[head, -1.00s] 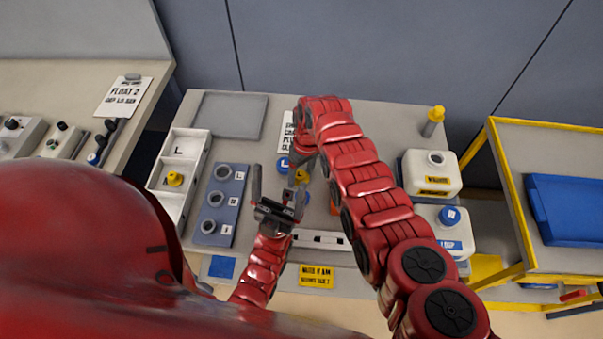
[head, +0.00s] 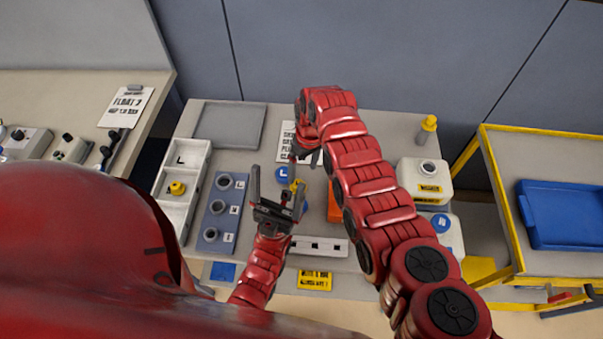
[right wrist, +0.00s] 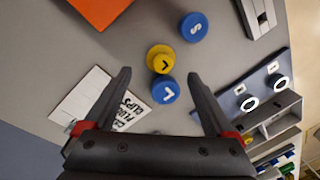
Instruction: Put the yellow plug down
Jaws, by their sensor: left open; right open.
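A yellow plug (head: 297,184) with a dark mark on top stands on the grey table, partly hidden behind my left gripper. In the right wrist view the yellow plug (right wrist: 160,58) is between a blue plug marked L (right wrist: 166,89) and another blue plug (right wrist: 194,27). It looks close against the L plug; I cannot tell if they touch. My right gripper (right wrist: 158,76) is open and empty, its fingers apart on either side of the view above the plugs. My left gripper (head: 278,182) is open and empty, pointing up over the table's front middle.
A white tray (head: 172,211) holds another yellow plug (head: 176,188). Beside it is a blue-grey block (head: 212,222) with ring-shaped ports. An orange item (head: 334,205) lies by my right arm. White jugs (head: 424,181) stand at the right. A grey mat (head: 230,125) at the back left is bare.

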